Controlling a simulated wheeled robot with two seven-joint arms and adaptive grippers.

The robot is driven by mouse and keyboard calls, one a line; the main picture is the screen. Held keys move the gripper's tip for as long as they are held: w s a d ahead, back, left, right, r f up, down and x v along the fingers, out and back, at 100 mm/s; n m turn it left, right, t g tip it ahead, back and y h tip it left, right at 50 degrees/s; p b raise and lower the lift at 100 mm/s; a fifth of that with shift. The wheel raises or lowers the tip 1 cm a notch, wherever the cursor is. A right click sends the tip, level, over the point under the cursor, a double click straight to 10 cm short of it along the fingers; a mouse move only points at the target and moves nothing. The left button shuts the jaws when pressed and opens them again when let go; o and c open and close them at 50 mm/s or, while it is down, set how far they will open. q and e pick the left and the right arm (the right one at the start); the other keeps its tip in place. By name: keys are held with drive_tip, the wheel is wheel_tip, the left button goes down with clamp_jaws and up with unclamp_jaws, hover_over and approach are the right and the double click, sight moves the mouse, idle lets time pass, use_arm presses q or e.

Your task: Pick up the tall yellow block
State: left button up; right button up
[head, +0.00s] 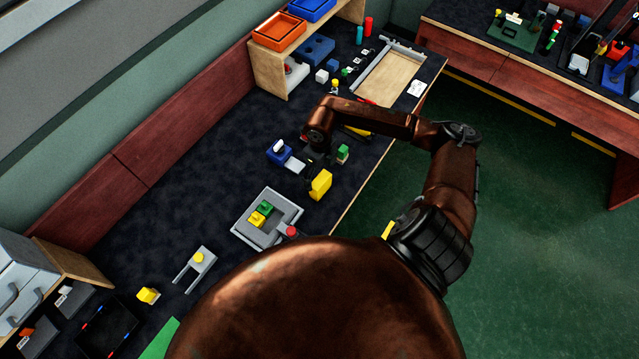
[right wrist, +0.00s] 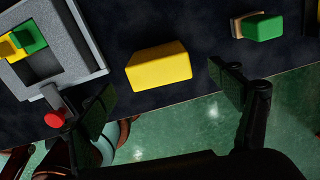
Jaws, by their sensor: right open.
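The tall yellow block (head: 320,184) stands on the dark worktop near its front edge in the head view. In the right wrist view the yellow block (right wrist: 159,67) lies ahead of and between the two fingers, apart from both. My right gripper (right wrist: 168,100) is open and empty. In the head view the right gripper (head: 314,164) is small and partly hidden by its arm, just beyond the yellow block. My left gripper is not in view.
A grey tray (head: 294,202) with small yellow and green blocks and a red knob stands left of the yellow block. A green block (head: 343,152) and a blue item (head: 278,152) are near the right gripper. The worktop's front edge is close, with green floor beyond.

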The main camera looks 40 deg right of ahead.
sight(320, 180)
wheel_tip(320, 180, down, 7)
drive_tip(key=shift+s+r+p, duration=0.15)
drive_tip(key=shift+r+p, duration=0.05)
drive_tip(key=shift+p, duration=0.1)
drive_tip(key=shift+c, duration=0.6)
drive_tip(key=c, duration=1.2)
drive_tip(key=shift+r, duration=0.1)
drive_tip(key=shift+c, duration=0.2)
